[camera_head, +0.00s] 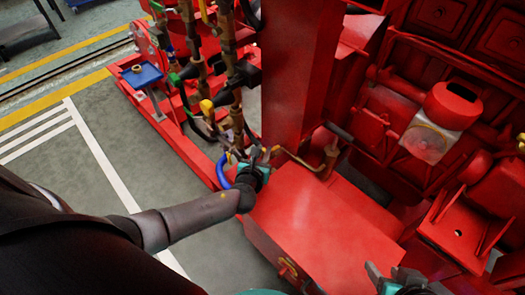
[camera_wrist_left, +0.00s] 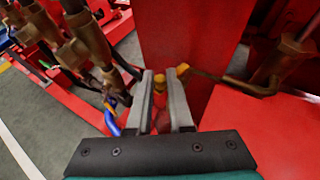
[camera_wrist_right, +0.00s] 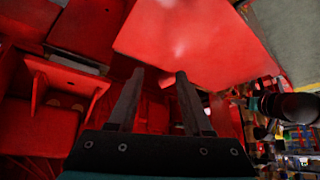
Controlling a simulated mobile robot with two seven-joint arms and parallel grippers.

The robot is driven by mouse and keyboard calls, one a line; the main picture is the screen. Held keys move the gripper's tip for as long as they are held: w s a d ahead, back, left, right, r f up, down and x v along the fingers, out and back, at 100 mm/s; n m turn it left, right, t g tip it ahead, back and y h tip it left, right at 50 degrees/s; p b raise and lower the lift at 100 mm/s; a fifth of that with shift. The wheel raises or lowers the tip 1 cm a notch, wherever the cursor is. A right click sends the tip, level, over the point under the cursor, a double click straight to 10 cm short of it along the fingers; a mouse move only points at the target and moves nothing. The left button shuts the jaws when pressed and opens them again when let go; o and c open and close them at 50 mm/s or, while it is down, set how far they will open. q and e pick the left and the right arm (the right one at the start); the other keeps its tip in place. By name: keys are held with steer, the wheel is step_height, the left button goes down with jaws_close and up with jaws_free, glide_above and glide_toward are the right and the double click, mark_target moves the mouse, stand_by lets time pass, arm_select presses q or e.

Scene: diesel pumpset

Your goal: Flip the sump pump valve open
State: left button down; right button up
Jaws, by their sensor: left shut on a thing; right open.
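My left gripper (camera_head: 262,156) is at the foot of the red column, beside the brass pipework. My right gripper (camera_head: 378,275) is at the bottom of the head view, above the red machine. In the right wrist view its fingers (camera_wrist_right: 155,80) are apart with nothing between them.
The red column (camera_head: 302,70) rises just behind my left gripper. A brass pipe (camera_wrist_left: 232,84) runs to its right, and a blue hose (camera_head: 222,171) lies to its left. A flat red cover (camera_head: 325,225) is in front. Grey floor (camera_head: 60,180) is open at left.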

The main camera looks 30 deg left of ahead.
arm_select(q)
steer(key=shift+s+d+n+g+y+p, duration=0.15)
steer(key=shift+d+n+g+y, duration=0.25)
steer(key=shift+n+y, duration=0.4)
steer(key=shift+d+n+g+y+p, duration=0.3)
steer(key=shift+d+n+y, duration=0.1)
steer(key=shift+n+y, duration=0.35)
arm_select(e)
steer(key=shift+s+d+r+g+h, duration=0.25)
steer(key=shift+s+d+g, duration=0.15)
steer(key=shift+s+d, duration=0.15)
steer(key=shift+s+d+r+g+h, duration=0.2)
steer(key=shift+s+d+g, duration=0.2)
steer(key=shift+s+d, duration=0.15)
arm_select(q)
steer(key=c, duration=0.8)
jaws_free()
steer(key=shift+s, duration=0.1)
arm_select(e)
steer(key=shift+d+r, duration=0.1)
